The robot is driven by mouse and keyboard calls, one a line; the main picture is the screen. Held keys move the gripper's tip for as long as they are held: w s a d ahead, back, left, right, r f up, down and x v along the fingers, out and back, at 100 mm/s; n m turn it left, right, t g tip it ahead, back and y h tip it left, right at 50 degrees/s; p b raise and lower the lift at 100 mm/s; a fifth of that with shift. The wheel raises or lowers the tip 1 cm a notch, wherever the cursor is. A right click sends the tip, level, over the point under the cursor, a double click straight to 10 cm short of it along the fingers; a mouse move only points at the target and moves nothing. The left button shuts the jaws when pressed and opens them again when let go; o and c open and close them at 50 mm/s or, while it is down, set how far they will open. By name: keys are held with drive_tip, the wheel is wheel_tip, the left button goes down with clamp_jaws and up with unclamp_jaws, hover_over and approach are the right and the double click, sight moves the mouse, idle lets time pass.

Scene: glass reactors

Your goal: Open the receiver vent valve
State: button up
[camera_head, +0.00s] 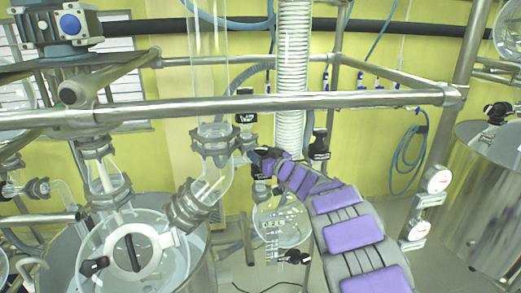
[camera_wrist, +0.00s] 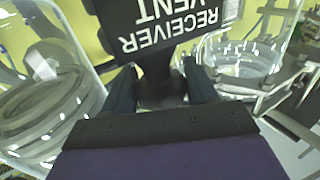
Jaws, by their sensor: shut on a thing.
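The receiver vent valve has a black handle (camera_wrist: 160,88) and a black tag (camera_wrist: 168,22) reading "RECEIVER VENT" upside down in the wrist view. My gripper (camera_wrist: 161,90) has one dark finger on each side of the handle and is shut on it. The tag lies just beyond the fingertips. In the head view my purple and grey arm reaches up from the lower right, and my gripper (camera_head: 266,158) is at the glassware above the round receiver flask (camera_head: 282,224). There the handle is mostly hidden, and its angle is hard to tell.
A steel rail (camera_head: 300,103) crosses above my gripper. A white corrugated hose (camera_head: 293,70) hangs just behind it. Jointed glass tubing (camera_head: 212,178) stands close to the left, above a glass reactor vessel (camera_head: 135,250). A steel tank (camera_head: 490,200) stands at the right.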

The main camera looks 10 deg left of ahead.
idle(0.3)
drive_tip(key=o, duration=0.6)
drive_tip(key=shift+o, duration=0.3)
drive_tip(key=shift+w+f, duration=0.1)
drive_tip(key=shift+f, duration=0.05)
drive_tip(key=b+v, duration=0.2)
drive_tip(key=v, duration=1.5)
drive_tip(key=shift+d, duration=0.2)
